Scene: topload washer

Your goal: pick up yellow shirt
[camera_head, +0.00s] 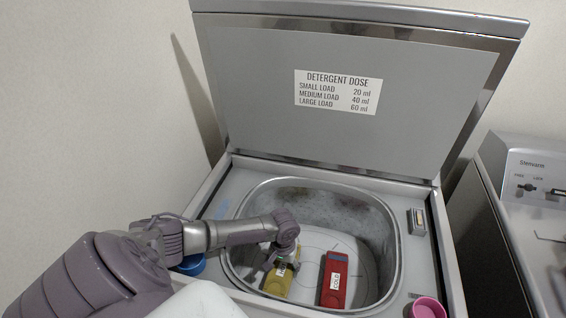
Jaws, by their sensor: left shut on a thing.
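The yellow shirt (278,284) is a folded yellow item with a small white label, low inside the washer tub (384,215). My left gripper (284,265) reaches down into the tub from the left and is shut on the yellow shirt at its far end. The wrist hides part of the shirt and of the fingers. My right gripper is not in view.
The washer lid (340,150) stands open behind the tub. A blue cap (190,265) is left of the opening and a pink cup (428,308) is at its front right. A small box (417,221) sits on the right rim. Another machine (525,200) stands right.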

